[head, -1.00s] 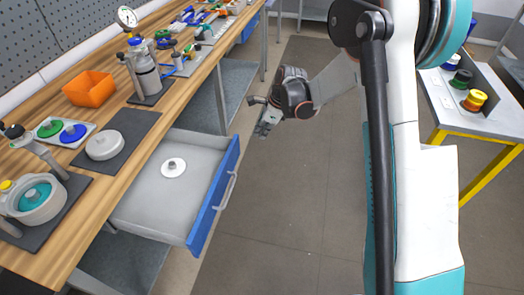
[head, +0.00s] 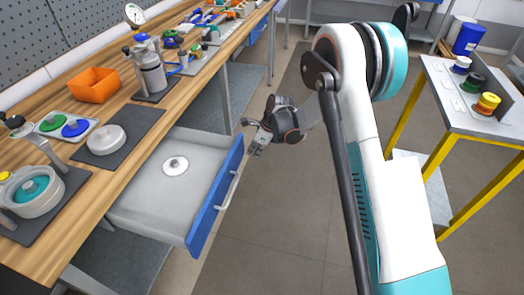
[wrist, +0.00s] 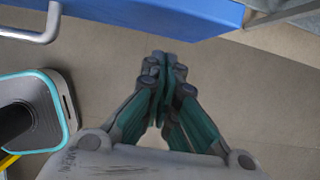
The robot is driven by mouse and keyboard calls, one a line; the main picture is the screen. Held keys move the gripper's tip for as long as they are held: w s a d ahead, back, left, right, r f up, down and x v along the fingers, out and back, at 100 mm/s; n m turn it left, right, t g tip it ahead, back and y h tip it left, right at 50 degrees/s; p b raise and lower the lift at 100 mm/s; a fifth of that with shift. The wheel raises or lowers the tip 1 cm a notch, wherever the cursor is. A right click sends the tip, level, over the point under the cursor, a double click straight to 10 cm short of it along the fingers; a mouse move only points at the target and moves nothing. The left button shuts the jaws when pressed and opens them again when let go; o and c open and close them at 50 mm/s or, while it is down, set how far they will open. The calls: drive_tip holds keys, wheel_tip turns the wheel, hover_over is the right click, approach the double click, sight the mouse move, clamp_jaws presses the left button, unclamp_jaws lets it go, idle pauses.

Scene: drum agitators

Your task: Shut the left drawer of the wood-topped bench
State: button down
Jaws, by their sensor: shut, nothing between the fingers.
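The left drawer (head: 165,195) of the wood-topped bench (head: 95,165) stands pulled out, with a blue front (head: 214,200) and a grey bar handle (head: 229,190). A round white part (head: 175,166) lies inside it. My gripper (head: 254,149) is just beyond the drawer's far front corner, above the floor, apart from the front as far as I can tell. In the wrist view my gripper (wrist: 162,62) is shut and empty. The blue front (wrist: 150,8) and part of the handle (wrist: 35,38) show at the top of that view.
The bench top carries an orange bin (head: 94,85), a pump-like metal device (head: 149,65) and several small parts. A table with yellow legs (head: 440,165) stands at the right with coloured spools. The floor (head: 285,210) in front of the drawer is clear.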

drive_tip(key=shift+w+a+r, duration=0.1)
drive_tip(key=shift+w+a, duration=0.2)
drive_tip(key=shift+a, duration=0.6)
hover_over(192, 147)
drive_tip(key=shift+s, duration=0.1)
idle(0.5)
